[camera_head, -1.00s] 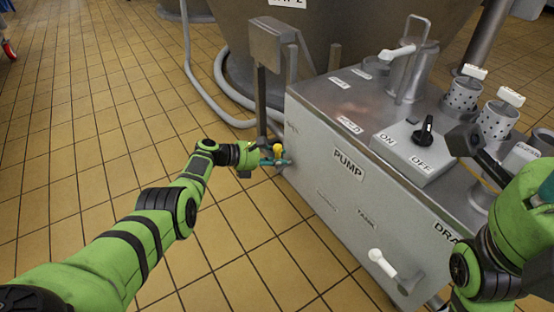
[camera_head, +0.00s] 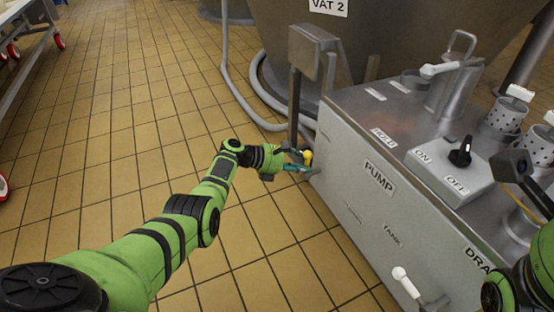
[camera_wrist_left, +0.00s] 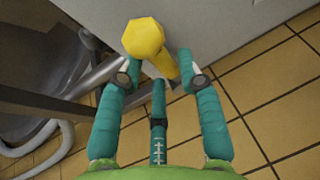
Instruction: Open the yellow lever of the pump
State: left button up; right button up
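In the left wrist view, the yellow lever (camera_wrist_left: 145,38) has a rounded head and a shaft running down to the right between my teal fingertips. My left gripper (camera_head: 298,168) is right at the lever, its fingers on either side of it. In the left wrist view, my left gripper (camera_wrist_left: 160,72) looks open, with its fingertips apart; contact with the lever is unclear.
A grey post with a box (camera_head: 312,50) rises just behind the lever. Grey hoses (camera_head: 240,95) and a large vat (camera_head: 400,40) are behind. The pump top carries an ON/OFF switch (camera_head: 460,157). A white-handled valve (camera_head: 405,285) juts from its front.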

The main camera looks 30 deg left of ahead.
pick_arm(q)
jog(key=v, duration=1)
jog(key=shift+s+r, duration=0.1)
